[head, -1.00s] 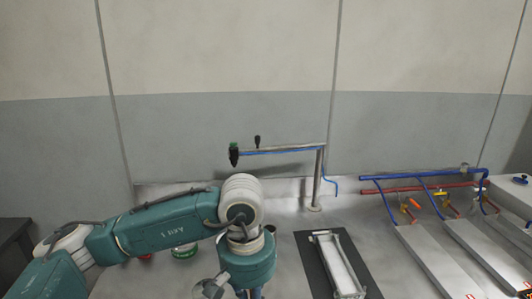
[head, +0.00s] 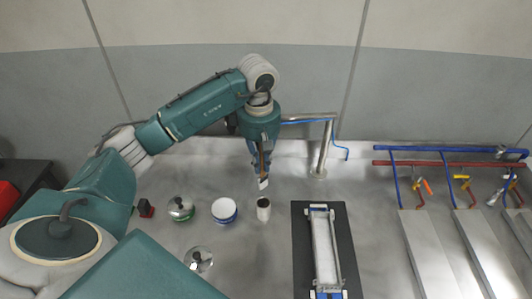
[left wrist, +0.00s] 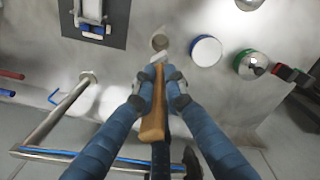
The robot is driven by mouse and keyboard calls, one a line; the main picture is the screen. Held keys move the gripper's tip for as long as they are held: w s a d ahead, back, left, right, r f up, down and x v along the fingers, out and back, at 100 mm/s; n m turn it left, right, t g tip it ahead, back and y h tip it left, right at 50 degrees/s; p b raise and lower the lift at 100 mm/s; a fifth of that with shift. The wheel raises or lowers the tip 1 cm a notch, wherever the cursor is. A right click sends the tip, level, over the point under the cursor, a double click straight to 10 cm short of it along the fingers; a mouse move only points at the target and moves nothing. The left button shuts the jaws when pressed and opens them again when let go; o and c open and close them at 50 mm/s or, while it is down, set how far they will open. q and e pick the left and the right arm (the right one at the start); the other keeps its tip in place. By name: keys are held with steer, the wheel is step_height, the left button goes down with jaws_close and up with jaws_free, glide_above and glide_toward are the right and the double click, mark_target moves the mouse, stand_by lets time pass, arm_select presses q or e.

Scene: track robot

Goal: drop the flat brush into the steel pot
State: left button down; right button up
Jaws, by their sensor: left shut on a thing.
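My left gripper (head: 261,166) points down and is shut on the flat brush (head: 264,184), whose pale bristle end hangs below the fingers. In the left wrist view its wooden handle (left wrist: 153,118) sits between the two blue fingers (left wrist: 160,84). The steel pot (head: 263,213) is a small upright cylinder on the metal bench, just below the brush in the head view. In the left wrist view the round pot (left wrist: 160,41) shows just beyond the bristle end. The brush looks apart from the pot; the height between them is hard to tell. My right gripper is out of view.
A white tin with a blue rim (head: 224,210), a green tin (head: 180,208) and a shiny round piece (head: 198,259) stand left of the pot. A black mat (head: 299,260) with a long fixture lies right. A steel post (head: 323,150) with an arm stands behind.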

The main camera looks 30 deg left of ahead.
mark_target(262, 182)
arm_select(q)
steer(key=f+b, duration=0.1)
steer(key=f, duration=0.2)
steer(key=shift+s+f+b, duration=0.2)
steer(key=shift+f+b, duration=0.1)
steer(key=shift+b, duration=0.05)
steer(key=f+b, duration=0.2)
steer(key=f, duration=0.2)
steer(key=shift+w, duration=0.2)
steer(key=shift+f, duration=0.35)
steer(key=shift+f+b, duration=0.45)
steer(key=shift+f, duration=0.35)
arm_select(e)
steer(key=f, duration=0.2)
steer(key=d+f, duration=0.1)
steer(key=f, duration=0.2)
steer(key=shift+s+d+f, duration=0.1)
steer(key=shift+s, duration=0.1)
arm_select(q)
steer(key=c, duration=1.7)
jaws_free()
